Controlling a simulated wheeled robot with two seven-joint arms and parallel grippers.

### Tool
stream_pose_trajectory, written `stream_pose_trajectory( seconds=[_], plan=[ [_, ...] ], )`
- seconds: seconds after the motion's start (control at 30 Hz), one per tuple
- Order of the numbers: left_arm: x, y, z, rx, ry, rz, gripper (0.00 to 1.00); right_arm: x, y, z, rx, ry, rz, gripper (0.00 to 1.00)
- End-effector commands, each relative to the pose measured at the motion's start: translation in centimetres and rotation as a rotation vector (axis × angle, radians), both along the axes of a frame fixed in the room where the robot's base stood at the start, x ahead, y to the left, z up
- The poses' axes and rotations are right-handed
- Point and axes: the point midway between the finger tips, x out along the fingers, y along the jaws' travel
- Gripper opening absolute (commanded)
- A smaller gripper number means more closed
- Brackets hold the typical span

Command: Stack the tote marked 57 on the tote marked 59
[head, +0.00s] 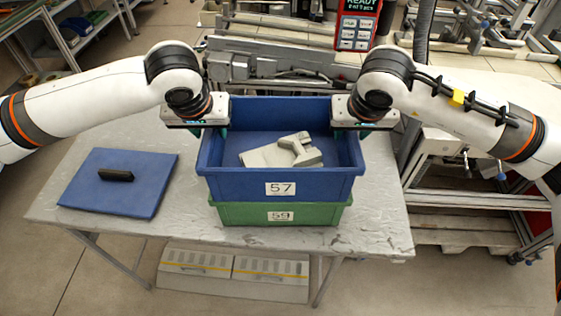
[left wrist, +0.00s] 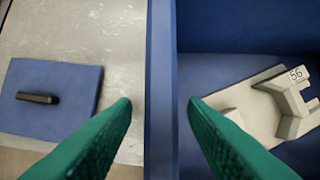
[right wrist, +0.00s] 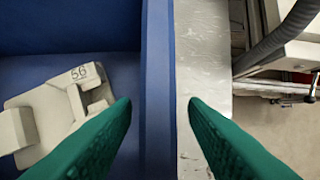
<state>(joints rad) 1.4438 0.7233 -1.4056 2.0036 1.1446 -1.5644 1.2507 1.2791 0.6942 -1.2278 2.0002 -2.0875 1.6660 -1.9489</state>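The blue tote marked 57 (head: 322,188) sits on top of the green tote marked 59 (head: 244,214) on the table, and looks level. Only the green tote's front and lower part show. A pale grey part marked 56 (left wrist: 290,88) lies inside the blue tote. My left gripper (left wrist: 160,104) is at the blue tote's left wall, one finger on each side, with gaps beside the wall. My right gripper (right wrist: 160,104) straddles the right wall the same way, also with gaps. Both grippers look open.
A blue lid with a black handle (head: 115,175) lies on the table's left side. The grey table (head: 376,225) is bare at the front and right of the totes. Metal conveyor equipment (head: 270,62) and a red-framed display (head: 357,22) stand behind.

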Motion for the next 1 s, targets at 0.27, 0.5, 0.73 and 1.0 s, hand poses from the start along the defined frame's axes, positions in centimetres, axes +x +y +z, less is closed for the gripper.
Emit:
stream_pose_trajectory(
  seconds=[0.27, 0.5, 0.73, 1.0],
  plan=[
    [-1.7, -0.1, 4.4, -0.003, -0.005, 0.000, 0.40, 0.0, 0.1, 0.0, 0.001, 0.000, 0.002, 0.40],
    [-3.6, -0.1, 8.8, -0.001, -0.004, 0.000, 0.40, 0.0, 0.1, 0.0, 0.001, 0.000, 0.002, 0.40],
    [-4.4, 0.0, 10.7, 0.001, -0.001, 0.000, 0.40, -0.1, 0.1, 0.2, 0.001, -0.001, 0.002, 0.40],
    [-4.5, 0.0, 10.9, 0.001, -0.001, 0.000, 0.40, -1.4, 0.1, 3.8, 0.003, -0.006, 0.003, 0.40]
  ],
)
